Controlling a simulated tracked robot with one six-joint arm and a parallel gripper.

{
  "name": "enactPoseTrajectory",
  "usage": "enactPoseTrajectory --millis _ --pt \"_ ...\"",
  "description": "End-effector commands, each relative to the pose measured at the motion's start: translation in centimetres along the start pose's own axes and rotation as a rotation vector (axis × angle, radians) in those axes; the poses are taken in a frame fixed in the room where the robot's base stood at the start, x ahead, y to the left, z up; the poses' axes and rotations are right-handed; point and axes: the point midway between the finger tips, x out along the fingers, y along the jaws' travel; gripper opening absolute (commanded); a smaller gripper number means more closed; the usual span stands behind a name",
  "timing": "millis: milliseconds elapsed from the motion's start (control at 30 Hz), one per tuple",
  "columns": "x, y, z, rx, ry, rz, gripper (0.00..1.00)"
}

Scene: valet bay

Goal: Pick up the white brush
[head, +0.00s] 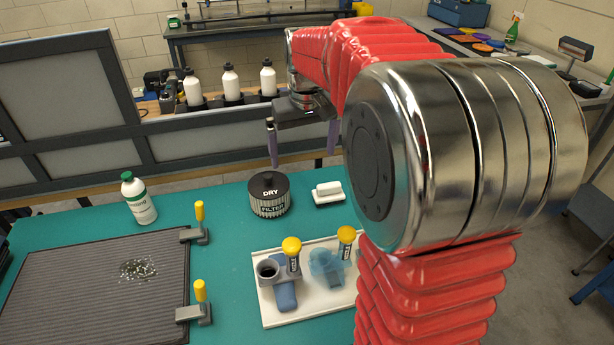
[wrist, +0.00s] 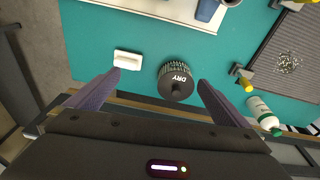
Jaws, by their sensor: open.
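The white brush (head: 328,192) lies on the teal bench top, just right of the black DRY FILTER canister (head: 269,195). In the wrist view the brush (wrist: 128,60) shows as a small white block left of the canister (wrist: 176,80), near the tip of the left finger. My gripper (head: 303,157) is open and empty, held above the back of the bench. In the wrist view its two fingers (wrist: 159,78) are spread, with the canister lying between them in the picture. The gripper is apart from the brush.
A white tray (head: 267,305) with yellow-capped tools stands in front of the brush. A white bottle with a green cap (head: 140,200), yellow-handled clamps (head: 200,222) and a dark ribbed mat (head: 70,290) are on the left. A grey partition (head: 230,143) runs behind the bench.

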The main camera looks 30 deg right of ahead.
Motion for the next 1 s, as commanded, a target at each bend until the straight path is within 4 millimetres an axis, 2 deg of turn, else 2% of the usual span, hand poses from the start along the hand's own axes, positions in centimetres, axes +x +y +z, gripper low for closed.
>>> enactPoseTrajectory --millis 100,300,600,767,1000 --pt "1.9 2.1 -2.0 0.020 -0.034 0.000 1.00" --pt "5.2 5.6 -4.7 0.047 -0.088 -0.003 1.00" --pt "10.3 10.5 -7.2 0.083 -0.156 -0.013 1.00" --pt "11.3 11.5 -7.6 0.090 -0.169 -0.016 1.00" --pt "11.4 11.6 -7.6 0.090 -0.170 -0.016 1.00"
